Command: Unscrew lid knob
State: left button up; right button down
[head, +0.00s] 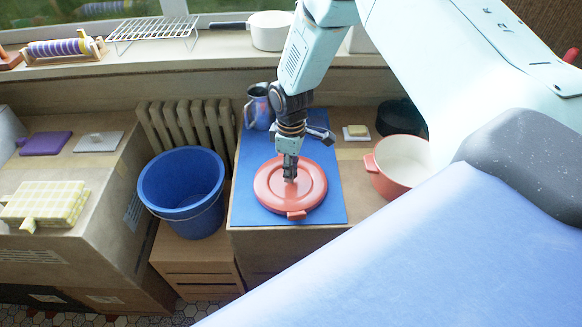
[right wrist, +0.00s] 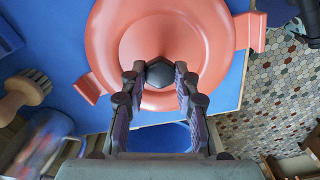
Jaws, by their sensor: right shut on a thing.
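The red lid (head: 265,195) lies flat on the blue mat (head: 330,207) on the cardboard-coloured worktop. It has two side tabs and also shows in the right wrist view (right wrist: 118,50). The dark six-sided knob (right wrist: 160,74) is at the lid's middle. My right gripper (head: 289,177) points down over the lid's centre. Its two fingertips (right wrist: 160,72) are shut on the knob from both sides. In the head view the fingers mostly hide the knob. My left gripper is not in view.
A red pot (head: 376,178) with a pale inside stands right of the mat. A metal mug (head: 258,108) stands at the mat's back left. A brush (right wrist: 25,92) lies near the lid. A blue bucket (head: 181,215) stands to the left, and a black bowl (head: 398,118) behind the pot.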

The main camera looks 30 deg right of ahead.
jog(key=shift+r, duration=0.25)
jog(key=shift+r+p, duration=2.5)
jog(key=shift+r, duration=0.3)
